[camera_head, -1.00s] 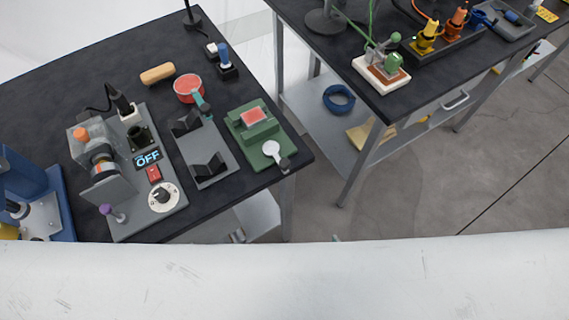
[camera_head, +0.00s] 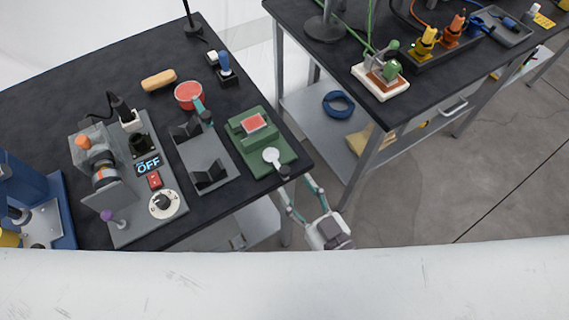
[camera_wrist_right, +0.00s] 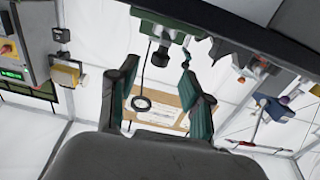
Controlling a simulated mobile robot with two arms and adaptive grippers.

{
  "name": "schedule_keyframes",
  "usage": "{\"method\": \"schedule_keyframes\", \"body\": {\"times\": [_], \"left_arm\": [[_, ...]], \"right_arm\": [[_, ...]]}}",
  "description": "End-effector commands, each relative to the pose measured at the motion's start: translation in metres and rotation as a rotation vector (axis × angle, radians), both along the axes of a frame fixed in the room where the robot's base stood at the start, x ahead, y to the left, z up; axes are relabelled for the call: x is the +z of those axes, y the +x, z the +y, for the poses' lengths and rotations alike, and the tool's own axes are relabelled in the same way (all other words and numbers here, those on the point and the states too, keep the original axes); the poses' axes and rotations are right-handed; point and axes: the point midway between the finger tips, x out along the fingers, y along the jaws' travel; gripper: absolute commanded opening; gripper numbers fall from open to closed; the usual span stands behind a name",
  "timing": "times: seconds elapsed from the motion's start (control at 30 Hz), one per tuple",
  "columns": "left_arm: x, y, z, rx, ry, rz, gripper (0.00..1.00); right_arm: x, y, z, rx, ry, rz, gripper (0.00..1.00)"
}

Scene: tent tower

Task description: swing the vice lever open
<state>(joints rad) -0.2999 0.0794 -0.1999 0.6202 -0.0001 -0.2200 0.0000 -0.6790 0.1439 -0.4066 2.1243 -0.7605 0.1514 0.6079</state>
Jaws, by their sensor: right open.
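In the right wrist view the open fingers (camera_wrist_right: 158,75) point at a green body that looks like the vice (camera_wrist_right: 178,24).
A second bench (camera_head: 345,45) stands at the right. Open floor lies between the benches.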

Motion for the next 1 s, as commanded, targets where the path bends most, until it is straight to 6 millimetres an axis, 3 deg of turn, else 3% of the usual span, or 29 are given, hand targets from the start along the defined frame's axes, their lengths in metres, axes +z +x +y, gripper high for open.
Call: {"method": "schedule_keyframes", "body": {"times": [0.1,0.3,0.7,1.0], "left_arm": [[0.009,0.000,0.000,0.000,0.000,0.000,0.47],[0.014,0.000,0.000,0.000,0.000,0.001,0.47],[0.015,0.000,0.000,0.000,0.000,0.001,0.47],[0.015,0.000,0.000,0.000,0.000,0.001,0.47]], "right_arm": [[0.003,0.022,0.012,0.000,0.000,-0.002,0.49],[0.001,0.044,0.024,-0.001,0.000,-0.001,0.49],[-0.001,0.050,0.028,-0.001,0.000,0.001,0.49],[0.000,0.050,0.028,-0.001,0.000,0.001,0.01]]}}
